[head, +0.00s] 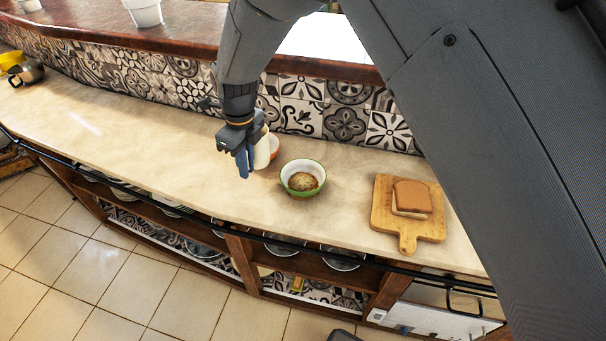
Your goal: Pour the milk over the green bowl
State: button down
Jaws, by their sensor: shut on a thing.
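The green bowl (303,187) stands upright on the counter, white inside with a brownish lumpy food in it. My gripper (245,165) is just left of the bowl, fingers pointing down, shut on the milk (262,153). The milk is a pale, cream-white container, partly hidden behind the gripper. An orange-edged thing (274,145) shows just behind the milk; I cannot tell whether it is part of it. I cannot tell whether the milk touches the counter. It is beside the green bowl, not above it.
A wooden board (383,219) with bread (412,196) lies to the right of the bowl. A patterned tile wall (345,122) rises behind the counter (150,150). A metal pot (30,72) stands at the far left. The counter left of my gripper is clear.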

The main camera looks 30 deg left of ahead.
jog(key=shift+w+d+r+y, duration=0.15)
jog(key=shift+d+y, duration=0.25)
jog(key=shift+y, duration=0.4)
jog(key=n+g+y+b, duration=0.1)
jog(key=n+y+b, duration=0.1)
jog(key=y+b, duration=0.1)
jog(key=d+n+g+y+b, duration=0.1)
jog(key=y+b, duration=0.3)
jog(key=b, duration=0.2)
jog(key=w+d+n+g+y+b, duration=0.1)
jog(key=n+y+b, duration=0.1)
jog(key=y+b, duration=0.2)
jog(key=shift+n+g+b, duration=0.3)
jog(key=shift+g+b, duration=0.1)
jog(key=shift+b, duration=0.15)
jog(key=shift+y+b, duration=0.3)
jog(key=shift+b, duration=0.15)
